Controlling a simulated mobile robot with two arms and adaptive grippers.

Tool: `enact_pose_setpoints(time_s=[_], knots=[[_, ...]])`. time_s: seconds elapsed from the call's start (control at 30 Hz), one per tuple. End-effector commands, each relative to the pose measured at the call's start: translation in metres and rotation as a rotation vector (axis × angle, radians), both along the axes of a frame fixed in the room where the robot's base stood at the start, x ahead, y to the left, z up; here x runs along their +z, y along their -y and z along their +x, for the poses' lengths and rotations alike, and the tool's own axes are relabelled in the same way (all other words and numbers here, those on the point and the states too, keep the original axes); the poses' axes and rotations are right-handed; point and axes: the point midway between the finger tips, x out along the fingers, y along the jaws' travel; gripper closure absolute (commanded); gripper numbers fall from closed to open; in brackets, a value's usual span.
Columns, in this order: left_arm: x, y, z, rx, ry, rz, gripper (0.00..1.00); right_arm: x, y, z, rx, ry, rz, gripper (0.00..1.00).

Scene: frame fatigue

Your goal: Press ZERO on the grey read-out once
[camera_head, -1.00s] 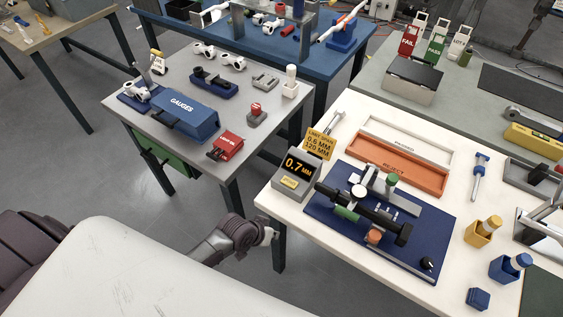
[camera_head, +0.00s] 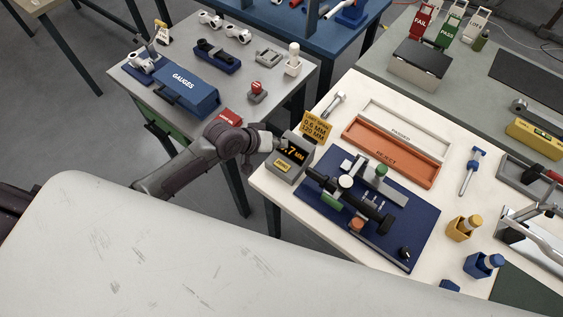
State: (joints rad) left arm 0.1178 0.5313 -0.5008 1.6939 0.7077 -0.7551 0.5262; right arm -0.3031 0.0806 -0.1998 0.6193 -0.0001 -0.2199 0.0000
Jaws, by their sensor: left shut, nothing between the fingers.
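The grey read-out (camera_head: 299,172) stands at the left corner of the white bench. Its dark screen (camera_head: 296,153) shows orange digits, partly hidden, of which ".7 MM" can be read. A small yellow button (camera_head: 283,164) sits on its front below the screen; its label is too small to read. My left gripper (camera_head: 279,146) is shut and empty at the left edge of the screen, above and slightly left of the button. I cannot tell whether it touches the read-out. My right gripper is not in view.
A yellow limit-span sign (camera_head: 315,127) stands behind the read-out. A blue mat (camera_head: 407,217) with a gauge fixture lies to its right. The orange REJECT tray (camera_head: 391,163) is further back. The gauges table (camera_head: 250,60) is at left, across a gap.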

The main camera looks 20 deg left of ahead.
Motion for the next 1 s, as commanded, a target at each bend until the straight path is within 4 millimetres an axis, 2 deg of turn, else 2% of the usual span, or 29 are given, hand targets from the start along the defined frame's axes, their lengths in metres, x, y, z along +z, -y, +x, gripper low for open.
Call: enact_pose_setpoints(time_s=[0.17,0.37,0.8,1.0], knots=[[-0.002,0.0,0.0,0.0,0.0,0.0,1.0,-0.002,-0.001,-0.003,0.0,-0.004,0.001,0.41],[-0.015,0.0,0.0,0.0,0.0,0.001,1.0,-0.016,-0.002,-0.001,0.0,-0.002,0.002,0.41],[-0.071,0.0,0.0,0.0,0.002,0.002,1.0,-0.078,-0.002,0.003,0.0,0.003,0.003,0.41],[-0.086,0.0,0.0,0.0,0.0,0.001,1.0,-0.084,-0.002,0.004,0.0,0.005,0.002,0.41]])
